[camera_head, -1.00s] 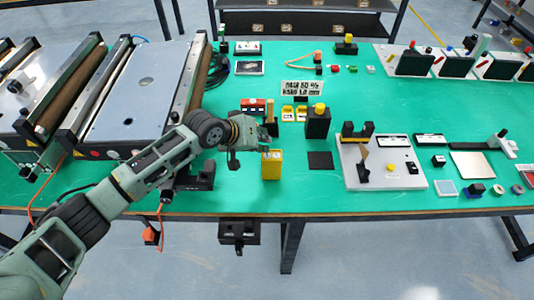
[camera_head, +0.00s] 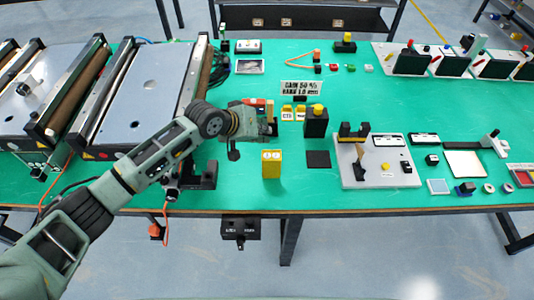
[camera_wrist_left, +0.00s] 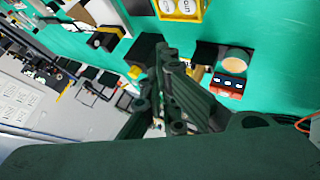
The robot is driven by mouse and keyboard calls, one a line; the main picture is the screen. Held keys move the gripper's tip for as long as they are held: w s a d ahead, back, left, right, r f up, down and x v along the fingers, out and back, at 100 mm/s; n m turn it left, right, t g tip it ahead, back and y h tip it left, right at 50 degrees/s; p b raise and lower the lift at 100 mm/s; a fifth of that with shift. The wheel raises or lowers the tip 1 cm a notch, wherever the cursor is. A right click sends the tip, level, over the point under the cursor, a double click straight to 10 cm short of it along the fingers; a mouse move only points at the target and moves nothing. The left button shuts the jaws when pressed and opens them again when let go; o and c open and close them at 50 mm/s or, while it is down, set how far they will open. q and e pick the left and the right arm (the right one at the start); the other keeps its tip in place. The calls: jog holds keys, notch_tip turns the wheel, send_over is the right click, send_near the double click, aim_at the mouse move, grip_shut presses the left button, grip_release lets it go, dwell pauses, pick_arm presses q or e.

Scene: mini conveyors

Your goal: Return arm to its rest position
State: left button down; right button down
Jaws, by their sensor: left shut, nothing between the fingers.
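My left arm (camera_head: 160,155) comes in from the lower left over the green table (camera_head: 330,195). Its left gripper (camera_head: 233,153) hangs above the table, left of the yellow box (camera_head: 271,165) and apart from it. The gripper also shows in the left wrist view (camera_wrist_left: 172,58), where its dark fingers are together with nothing held. The yellow box stands upright on the table, and part of it shows at the top of the wrist view (camera_wrist_left: 180,10). My right gripper is not in view.
Two mini conveyors (camera_head: 140,92) stand at the left. A black box with a yellow top (camera_head: 316,122) and a dark square pad (camera_head: 318,159) lie right of the yellow box. A white board with parts (camera_head: 380,176) is further right. Clear table lies between the parts.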

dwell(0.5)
pick_arm(q)
jog(key=s+d+f+m+g, duration=0.15)
jog(key=s+f, duration=0.25)
jog(key=s, duration=1.1)
jog(key=s+a+f+g+y, duration=0.1)
jog(key=s+a+y, duration=0.5)
jog(key=s+a, duration=1.5)
notch_tip(320, 180, down, 31)
jog(key=s+g+b, duration=0.2)
jog(key=b, duration=0.3)
jog(key=s+a+f+b, duration=0.1)
jog(key=s+f+b, duration=0.1)
jog(key=s+f, duration=0.6)
jog(key=s+a+f+b, duration=0.2)
jog(key=s+f, duration=0.7)
jog(key=f, duration=0.4)
jog(key=shift+g+y, duration=0.35)
jog(key=shift+y, duration=0.05)
